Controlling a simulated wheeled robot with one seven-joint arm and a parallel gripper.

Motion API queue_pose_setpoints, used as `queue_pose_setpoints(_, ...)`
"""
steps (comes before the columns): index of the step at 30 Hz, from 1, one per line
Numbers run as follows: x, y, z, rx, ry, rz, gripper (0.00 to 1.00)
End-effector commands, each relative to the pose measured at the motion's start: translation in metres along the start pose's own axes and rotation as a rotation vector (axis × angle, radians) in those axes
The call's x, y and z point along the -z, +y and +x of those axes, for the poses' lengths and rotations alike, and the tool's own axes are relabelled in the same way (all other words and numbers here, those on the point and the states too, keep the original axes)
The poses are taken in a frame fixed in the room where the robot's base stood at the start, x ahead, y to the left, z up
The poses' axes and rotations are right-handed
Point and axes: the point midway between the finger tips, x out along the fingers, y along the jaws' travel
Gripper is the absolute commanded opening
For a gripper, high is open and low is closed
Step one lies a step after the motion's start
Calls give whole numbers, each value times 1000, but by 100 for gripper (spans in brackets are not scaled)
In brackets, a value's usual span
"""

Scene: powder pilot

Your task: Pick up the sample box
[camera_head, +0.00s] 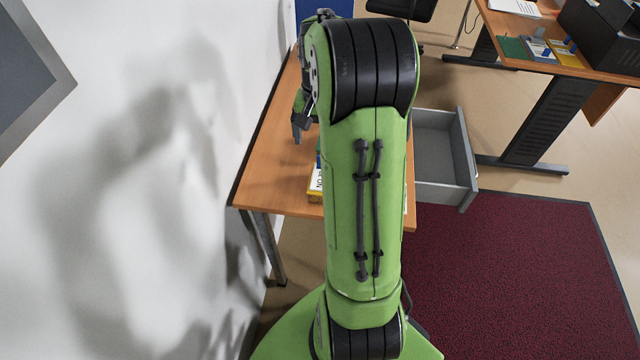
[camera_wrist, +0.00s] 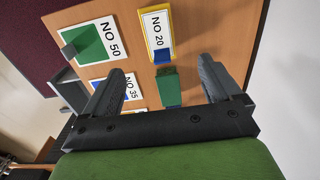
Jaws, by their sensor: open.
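In the wrist view, a small green box (camera_wrist: 169,86), which may be the sample box, is on the wooden desk (camera_wrist: 186,66). It appears between the two dark fingers of my gripper (camera_wrist: 160,66), nearer the right finger. The fingers are wide apart, with nothing held. I cannot tell how far above the desk they are. In the head view my gripper (camera_head: 299,124) shows at the left of my arm, over the desk (camera_head: 268,150). The green box is not clearly seen there; my arm hides much of the desk.
In the wrist view, cards reading NO 50 (camera_wrist: 112,38), NO 20 (camera_wrist: 157,24) and NO 35 (camera_wrist: 126,90) lie on the desk. In the head view, a grey drawer (camera_head: 465,160) is pulled out and a white wall (camera_head: 200,60) is left.

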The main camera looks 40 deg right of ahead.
Motion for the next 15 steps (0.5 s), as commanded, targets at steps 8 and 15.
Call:
queue_pose_setpoints(8, -1, 0, 66, -1, -5, -2, 92)
queue_pose_setpoints(15, 0, 0, 103, 0, -1, -2, 92)
